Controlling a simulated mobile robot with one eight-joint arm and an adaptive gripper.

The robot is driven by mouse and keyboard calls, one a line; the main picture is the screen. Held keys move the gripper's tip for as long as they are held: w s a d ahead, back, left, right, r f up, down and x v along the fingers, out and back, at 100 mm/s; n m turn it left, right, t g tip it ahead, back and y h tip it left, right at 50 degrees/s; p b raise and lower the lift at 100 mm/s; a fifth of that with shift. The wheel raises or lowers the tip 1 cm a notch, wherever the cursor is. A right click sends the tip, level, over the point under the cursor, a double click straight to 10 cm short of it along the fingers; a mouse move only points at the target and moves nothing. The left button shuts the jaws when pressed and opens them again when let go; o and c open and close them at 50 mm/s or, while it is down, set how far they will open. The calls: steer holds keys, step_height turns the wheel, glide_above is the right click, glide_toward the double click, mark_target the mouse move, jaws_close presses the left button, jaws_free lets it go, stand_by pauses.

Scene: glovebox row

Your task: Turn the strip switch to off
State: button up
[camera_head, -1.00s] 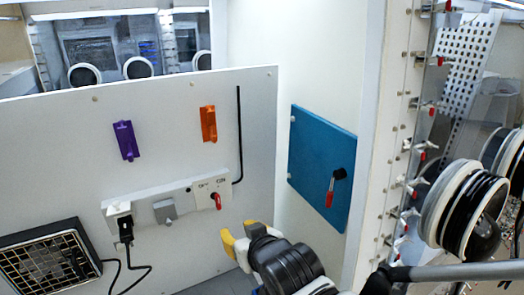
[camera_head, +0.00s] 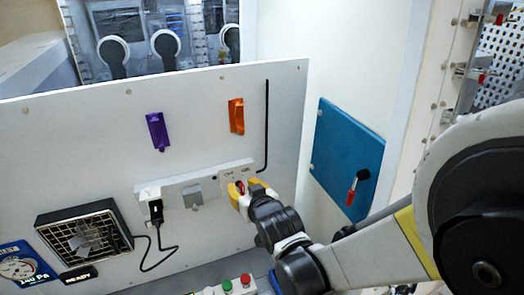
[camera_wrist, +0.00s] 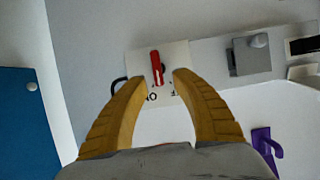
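The strip switch is a red lever (camera_wrist: 157,67) on a white plate at the end of the white power strip (camera_head: 174,190). In the head view, OFF is printed left and ON right above it, and the lever (camera_head: 240,187) is mostly hidden by my fingers. My gripper (camera_head: 247,189) is at the switch, its yellow fingers apart. In the wrist view, my gripper (camera_wrist: 159,82) is open, with the lever just beyond and between the fingertips. I cannot tell whether either finger touches it.
A black plug (camera_head: 156,211) and a grey block (camera_head: 193,195) sit on the strip to the left. Purple (camera_head: 157,131) and orange (camera_head: 236,117) brackets are above. A blue panel (camera_head: 346,155) with a red-tipped handle is right. A fan heater (camera_head: 85,241) is lower left.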

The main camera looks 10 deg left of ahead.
steer(key=shift+w+a+f, duration=0.25)
steer(key=shift+w+a, duration=0.05)
steer(key=shift+w, duration=0.2)
jaws_close()
steer(key=shift+s, duration=0.1)
